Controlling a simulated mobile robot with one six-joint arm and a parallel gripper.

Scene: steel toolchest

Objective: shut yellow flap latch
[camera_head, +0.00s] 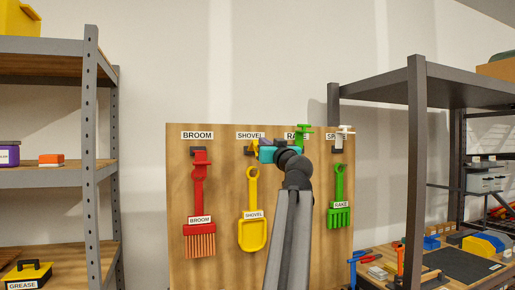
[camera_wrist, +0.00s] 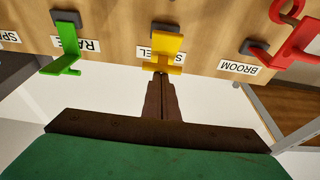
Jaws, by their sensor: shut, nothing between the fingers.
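The yellow flap latch (camera_wrist: 168,46) sits at the grey hook under the SHOVEL label, in the middle of the wrist view, which is upside down. It stands raised over the label, like the green flap beside it. In the head view only a bit of the yellow latch (camera_head: 254,147) shows; my wrist hides most of it. My gripper (camera_wrist: 159,80) is shut and empty, its tips right by the flap's crosswise tab. I cannot tell whether they touch. The yellow shovel (camera_head: 253,215) hangs below the hook.
On the wooden board (camera_head: 178,265), a red broom (camera_head: 201,200) with a lowered red flap hangs left, and a green rake (camera_head: 339,200) right. The raised green flap (camera_head: 304,133) and a white flap (camera_head: 345,131) are near. Shelves (camera_head: 91,140) stand on both sides.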

